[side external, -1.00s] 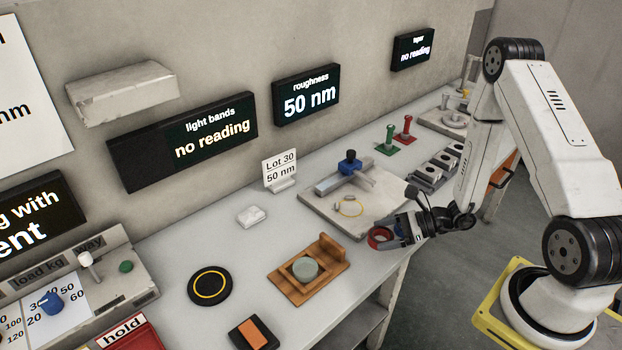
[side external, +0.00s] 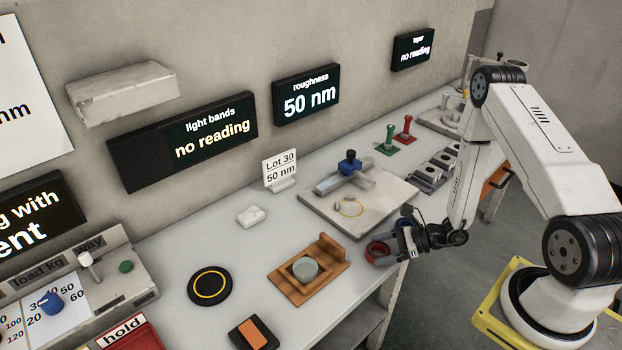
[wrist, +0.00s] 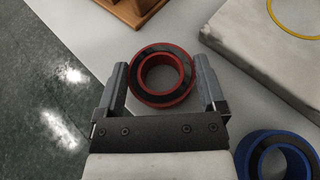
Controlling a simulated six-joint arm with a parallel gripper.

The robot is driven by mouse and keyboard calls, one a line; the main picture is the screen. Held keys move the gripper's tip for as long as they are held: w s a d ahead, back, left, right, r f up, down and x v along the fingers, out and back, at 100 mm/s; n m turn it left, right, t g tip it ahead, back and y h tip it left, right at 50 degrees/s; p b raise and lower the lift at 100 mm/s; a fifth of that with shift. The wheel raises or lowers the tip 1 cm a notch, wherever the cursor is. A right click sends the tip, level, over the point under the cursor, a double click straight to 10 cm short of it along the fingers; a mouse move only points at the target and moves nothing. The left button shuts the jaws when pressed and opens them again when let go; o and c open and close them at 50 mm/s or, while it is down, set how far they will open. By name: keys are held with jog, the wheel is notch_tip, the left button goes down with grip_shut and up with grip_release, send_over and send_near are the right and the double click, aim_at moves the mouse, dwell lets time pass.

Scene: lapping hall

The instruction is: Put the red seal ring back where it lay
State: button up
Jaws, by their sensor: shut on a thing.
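The red seal ring (side external: 375,258), a thick ring with a dark inner band, is at the front edge of the bench. My gripper (side external: 384,251) is shut on it. In the wrist view the red seal ring (wrist: 161,99) sits between the two grey fingers of my gripper (wrist: 162,80), one on each side. It is over the light bench top near the edge; I cannot tell whether it touches the surface. A blue ring (wrist: 246,156) lies to the lower right in the wrist view.
A stone plate (side external: 383,207) with a thin yellow ring (side external: 351,214) on it is behind my gripper. A wooden stand (side external: 332,258) holding a grey disc (side external: 305,269) is to the left. The bench edge drops to the floor (wrist: 45,110) close by.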

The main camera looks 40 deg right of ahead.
jog(key=shift+f, duration=0.25)
jog(key=o, duration=1.1)
jog(key=shift+r, duration=0.2)
jog(key=v, duration=1.2)
jog(key=shift+f, duration=0.1)
